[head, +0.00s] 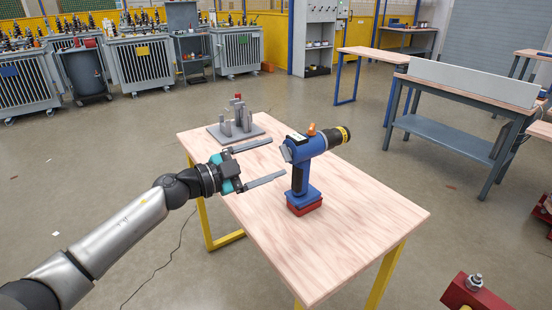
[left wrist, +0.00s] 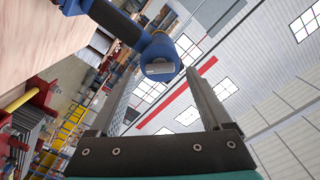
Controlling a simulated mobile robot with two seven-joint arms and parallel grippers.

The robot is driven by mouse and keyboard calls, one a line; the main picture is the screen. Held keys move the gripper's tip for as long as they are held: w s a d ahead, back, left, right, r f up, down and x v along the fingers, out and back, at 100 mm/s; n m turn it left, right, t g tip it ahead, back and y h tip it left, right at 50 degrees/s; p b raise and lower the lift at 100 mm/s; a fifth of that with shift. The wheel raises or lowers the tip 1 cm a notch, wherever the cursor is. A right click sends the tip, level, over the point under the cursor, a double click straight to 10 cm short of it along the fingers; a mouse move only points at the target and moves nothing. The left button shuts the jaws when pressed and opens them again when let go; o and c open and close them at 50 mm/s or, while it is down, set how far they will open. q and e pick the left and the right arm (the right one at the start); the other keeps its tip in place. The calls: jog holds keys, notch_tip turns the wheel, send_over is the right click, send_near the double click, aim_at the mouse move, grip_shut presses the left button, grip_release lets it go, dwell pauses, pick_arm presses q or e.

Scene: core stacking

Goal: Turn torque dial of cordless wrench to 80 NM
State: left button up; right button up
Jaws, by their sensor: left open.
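The blue cordless wrench (head: 301,172) stands upright on its red base on the wooden table (head: 370,220). Its black nose with a yellow band points to the upper right, and an orange part sits on top. A small display shows on its rear top; I cannot read the torque setting. My left gripper (head: 279,160) is open and empty, its two long fingers reaching toward the wrench's rear from the left. In the left wrist view the wrench's rear end (left wrist: 160,60) shows beyond and between the open fingers (left wrist: 165,85), apart from them. My right gripper is not in view.
A grey fixture (head: 236,124) with upright plates stands at the table's far left corner. The table's front and right parts are clear. A red object (head: 472,298) with a metal knob is at the lower right. Other benches stand behind to the right.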

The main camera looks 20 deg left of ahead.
aim_at(285, 154)
pick_arm(q)
jog(key=shift+x, duration=1.15)
grip_shut()
